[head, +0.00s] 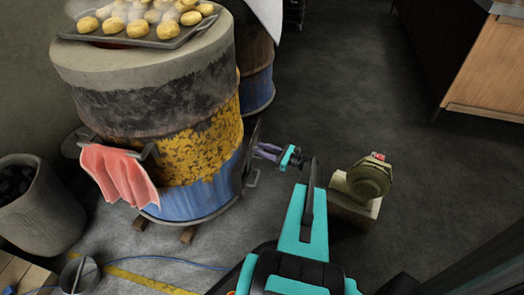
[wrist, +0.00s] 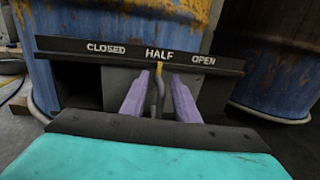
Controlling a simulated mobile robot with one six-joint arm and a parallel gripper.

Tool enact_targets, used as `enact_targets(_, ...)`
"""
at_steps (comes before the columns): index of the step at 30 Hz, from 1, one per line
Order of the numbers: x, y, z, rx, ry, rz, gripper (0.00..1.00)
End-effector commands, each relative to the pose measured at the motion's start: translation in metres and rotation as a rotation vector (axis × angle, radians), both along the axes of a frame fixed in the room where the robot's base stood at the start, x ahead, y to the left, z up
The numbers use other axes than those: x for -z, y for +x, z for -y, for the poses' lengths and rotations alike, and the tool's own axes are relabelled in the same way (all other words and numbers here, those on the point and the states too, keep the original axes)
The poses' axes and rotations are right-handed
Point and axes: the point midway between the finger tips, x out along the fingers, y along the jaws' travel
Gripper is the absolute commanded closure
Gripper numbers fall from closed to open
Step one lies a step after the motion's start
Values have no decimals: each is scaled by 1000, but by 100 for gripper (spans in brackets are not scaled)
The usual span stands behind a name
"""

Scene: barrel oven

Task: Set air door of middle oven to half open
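The barrel oven (head: 200,130), blue at its base and yellow and black above, stands at the left in the head view. A black plate marked CLOSED, HALF and OPEN (wrist: 75,46) spans its lower side in the wrist view. A grey air-door lever (wrist: 156,95) stands below the plate, between my purple fingers. My gripper (head: 266,152) is at the oven's lower right side; in the wrist view (wrist: 161,78) its fingers are apart, one on each side of the lever, with a gap visible on the right.
A tray of rolls (head: 165,42) sits on the oven top, and a pink cloth (head: 120,178) hangs at its front. Another blue barrel (head: 257,85) stands behind. A blower (head: 368,180) is on the floor to the right of my gripper. A bucket (head: 38,210) stands at left.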

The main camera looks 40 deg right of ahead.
Motion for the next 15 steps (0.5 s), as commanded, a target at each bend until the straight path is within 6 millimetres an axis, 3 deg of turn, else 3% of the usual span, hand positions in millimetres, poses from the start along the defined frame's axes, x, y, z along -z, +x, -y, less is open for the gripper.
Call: enact_targets(15,-8,-59,-47,0,3,-1,72)
